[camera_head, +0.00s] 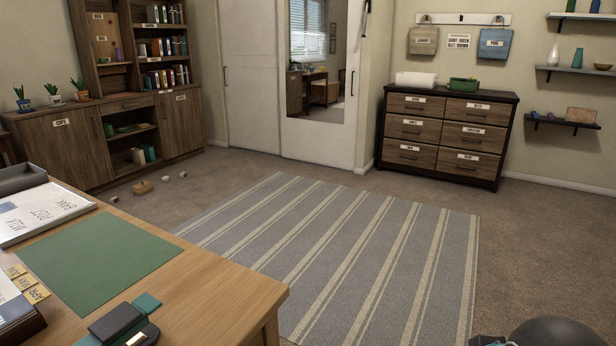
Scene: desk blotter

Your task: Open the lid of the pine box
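I cannot say for sure which thing is the pine box. A light-brown wooden box-like thing (582,115) sits on the lowest wall shelf at the far right and looks closed, though it is small in view. A small tan wooden piece (142,187) lies on the carpet near the left cabinet; its details are too small to tell. The green desk blotter (98,258) lies flat on the wooden desk at the lower left. My gripper is not clearly in view; only a dark rounded shape, likely part of my arm, shows at the bottom right edge.
A labelled drawer chest (447,133) stands at the back right. The striped rug (345,245) is clear.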

